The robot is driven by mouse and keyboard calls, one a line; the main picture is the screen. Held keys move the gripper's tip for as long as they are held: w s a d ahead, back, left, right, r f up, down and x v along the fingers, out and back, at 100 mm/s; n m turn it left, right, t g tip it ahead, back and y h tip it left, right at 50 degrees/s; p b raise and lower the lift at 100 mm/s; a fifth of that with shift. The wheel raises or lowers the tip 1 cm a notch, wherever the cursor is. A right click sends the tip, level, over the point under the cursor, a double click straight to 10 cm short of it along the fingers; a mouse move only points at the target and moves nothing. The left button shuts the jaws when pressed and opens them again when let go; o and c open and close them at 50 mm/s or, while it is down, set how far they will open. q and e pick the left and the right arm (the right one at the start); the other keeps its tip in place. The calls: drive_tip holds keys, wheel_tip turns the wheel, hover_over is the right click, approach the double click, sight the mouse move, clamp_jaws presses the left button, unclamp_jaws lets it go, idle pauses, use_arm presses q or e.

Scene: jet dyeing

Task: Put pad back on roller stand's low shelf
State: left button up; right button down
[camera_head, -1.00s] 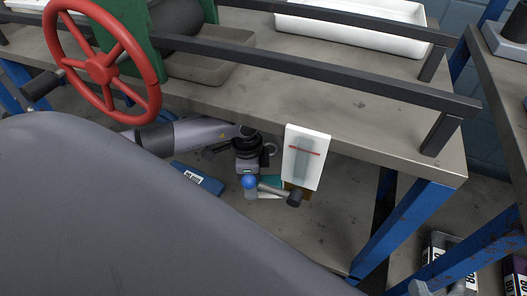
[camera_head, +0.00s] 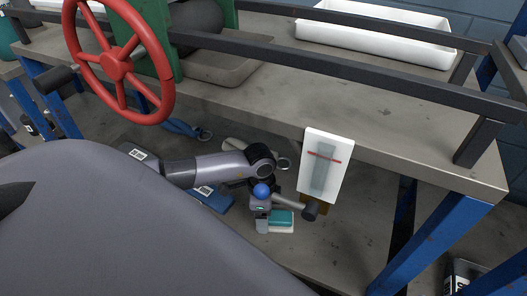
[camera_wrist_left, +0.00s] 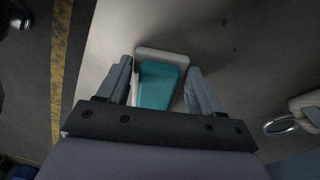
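The pad (camera_head: 280,218) is a small teal and white block, low under the stand's worktop in the head view. In the left wrist view the pad (camera_wrist_left: 160,82) lies between the fingers of my left gripper (camera_wrist_left: 160,85), over a pale grey surface. The fingers are apart, with a narrow gap beside the teal part. My left gripper (camera_head: 262,224) is just left of the pad in the head view, pointing down. The low shelf (camera_head: 350,225) is the grey surface beneath the worktop. Whether the pad rests flat on it is hard to tell. My right gripper is not in view.
A white board with a red line (camera_head: 326,165) hangs at the worktop's front edge, close to my left arm. A blue labelled object (camera_head: 213,198) lies left of the gripper. A red handwheel (camera_head: 118,65) stands above. A blue leg (camera_head: 430,240) bounds the right.

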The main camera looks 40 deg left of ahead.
use_arm(q)
drive_tip(key=o, duration=0.4)
drive_tip(key=shift+c, duration=0.2)
drive_tip(key=shift+r, duration=0.25)
drive_tip(key=r+p, duration=0.1)
drive_tip(key=r, duration=0.1)
drive_tip(key=r+p, duration=0.1)
drive_tip(key=r, duration=0.2)
drive_tip(key=r+p, duration=0.1)
drive_tip(key=r, duration=0.1)
drive_tip(key=shift+w+a+r, duration=0.1)
drive_tip(key=shift+a+r, duration=0.1)
drive_tip(key=shift+a, duration=0.1)
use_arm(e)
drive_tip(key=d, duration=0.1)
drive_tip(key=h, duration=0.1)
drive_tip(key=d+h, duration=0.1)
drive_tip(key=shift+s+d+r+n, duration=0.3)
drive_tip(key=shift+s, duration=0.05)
